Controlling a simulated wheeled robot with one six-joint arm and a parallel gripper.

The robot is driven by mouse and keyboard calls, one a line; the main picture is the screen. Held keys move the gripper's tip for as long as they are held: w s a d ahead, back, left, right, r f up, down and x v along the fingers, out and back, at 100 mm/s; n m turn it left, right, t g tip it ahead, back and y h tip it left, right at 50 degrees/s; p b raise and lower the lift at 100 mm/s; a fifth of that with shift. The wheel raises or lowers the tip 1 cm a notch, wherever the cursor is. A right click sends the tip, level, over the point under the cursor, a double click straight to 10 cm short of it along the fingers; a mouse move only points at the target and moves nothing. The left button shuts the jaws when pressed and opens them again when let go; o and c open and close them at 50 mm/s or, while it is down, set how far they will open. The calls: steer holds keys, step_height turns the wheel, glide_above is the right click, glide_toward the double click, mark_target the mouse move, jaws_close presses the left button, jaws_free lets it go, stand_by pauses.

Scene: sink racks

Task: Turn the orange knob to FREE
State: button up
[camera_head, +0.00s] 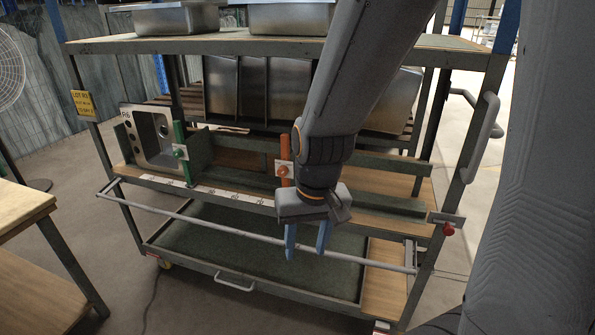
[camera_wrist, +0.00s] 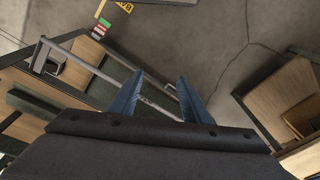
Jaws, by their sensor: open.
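The orange knob (camera_head: 282,171) sits on a small pale plate against an orange upright on the rack's middle shelf, just left of my forearm in the head view. Any lettering on its plate is too small to read. My gripper (camera_head: 306,253) hangs below and right of the knob, in front of the rack, with its blue fingers pointing down and apart. It is open and empty and not touching the knob. In the wrist view the two fingers (camera_wrist: 157,92) are spread, with a grey rail and floor beyond them. The knob does not show there.
A long grey rail (camera_head: 200,221) runs across the rack's front near my fingers. A green upright with a knob (camera_head: 181,152) and a steel sink (camera_head: 152,136) stand left. A red knob (camera_head: 448,230) is on the right post. A wooden table (camera_head: 22,205) stands left.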

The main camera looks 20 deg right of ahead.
steer(key=w+a+f+m+t+b, duration=0.3)
steer(key=w+a+f, duration=0.1)
steer(key=w, duration=0.6)
steer(key=m+t+h+b, duration=0.9)
steer(key=m+t+h, duration=0.15)
steer(key=m, duration=0.35)
glide_toward(281, 173)
steer(key=shift+g+h, duration=0.25)
steer(key=shift+h, duration=0.1)
steer(key=x, duration=0.8)
steer(key=shift+w+f, duration=0.1)
steer(key=shift+w, duration=0.2)
steer(key=c, duration=1)
